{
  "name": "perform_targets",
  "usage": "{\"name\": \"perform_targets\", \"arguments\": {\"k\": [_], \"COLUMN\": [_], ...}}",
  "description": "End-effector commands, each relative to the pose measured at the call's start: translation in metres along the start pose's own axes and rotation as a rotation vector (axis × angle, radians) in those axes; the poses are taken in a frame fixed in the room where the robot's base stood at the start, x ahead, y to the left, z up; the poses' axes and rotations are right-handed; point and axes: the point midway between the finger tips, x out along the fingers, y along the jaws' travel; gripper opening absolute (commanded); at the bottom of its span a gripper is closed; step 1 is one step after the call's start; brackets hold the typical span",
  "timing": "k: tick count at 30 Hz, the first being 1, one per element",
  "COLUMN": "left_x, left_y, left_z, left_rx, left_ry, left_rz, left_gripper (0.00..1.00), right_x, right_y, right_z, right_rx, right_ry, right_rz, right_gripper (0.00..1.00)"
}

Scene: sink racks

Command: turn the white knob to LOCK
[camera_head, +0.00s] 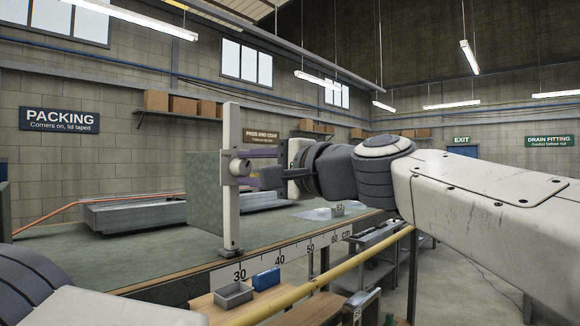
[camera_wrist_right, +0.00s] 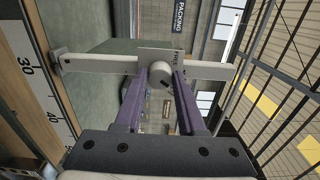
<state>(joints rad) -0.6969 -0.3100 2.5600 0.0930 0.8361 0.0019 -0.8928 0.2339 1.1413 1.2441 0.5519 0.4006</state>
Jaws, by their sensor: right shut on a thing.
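A white upright post (camera_head: 231,120) stands at the front edge of the green-topped bench, near the 30 mark of the scale. A pale slider plate with the white knob (camera_head: 240,168) sits partway up it. My right gripper (camera_head: 252,165) reaches in from the right at knob height. In the right wrist view, the round white knob (camera_wrist_right: 160,75) is between the two purple fingers (camera_wrist_right: 161,88), and the gripper is shut on it. A dark mark shows on the knob's face. The small lettering on the plate (camera_wrist_right: 160,55) is too small to read. My left gripper is out of view.
A green block (camera_head: 202,190) stands behind the post, and metal trays (camera_head: 130,212) lie farther back on the bench. A grey bin (camera_head: 233,294) and a blue bin (camera_head: 266,279) sit below the front edge, near a yellow rail (camera_head: 330,278).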

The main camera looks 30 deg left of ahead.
Motion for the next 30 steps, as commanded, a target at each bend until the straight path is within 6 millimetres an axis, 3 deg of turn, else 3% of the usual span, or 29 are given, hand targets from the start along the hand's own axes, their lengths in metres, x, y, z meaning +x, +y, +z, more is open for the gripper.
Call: {"name": "perform_targets", "arguments": {"k": [12,28,29,30], "left_x": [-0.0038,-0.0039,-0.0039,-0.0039], "left_y": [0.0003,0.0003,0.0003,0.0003], "left_z": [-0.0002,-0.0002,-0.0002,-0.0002], "left_rx": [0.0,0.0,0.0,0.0], "left_ry": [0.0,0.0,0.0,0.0], "left_rz": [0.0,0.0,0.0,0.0], "left_gripper": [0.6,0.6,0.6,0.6], "right_x": [-0.0002,0.0,0.0,0.0], "right_y": [-0.0002,0.0004,0.0004,0.0003], "right_z": [-0.0003,-0.0003,-0.0004,-0.0003], "right_rx": [0.172,0.192,0.192,0.192], "right_ry": [0.001,0.0,0.0,0.0], "right_rz": [0.001,0.001,0.001,0.001], "right_gripper": [0.0,0.0,0.51,0.66]}}
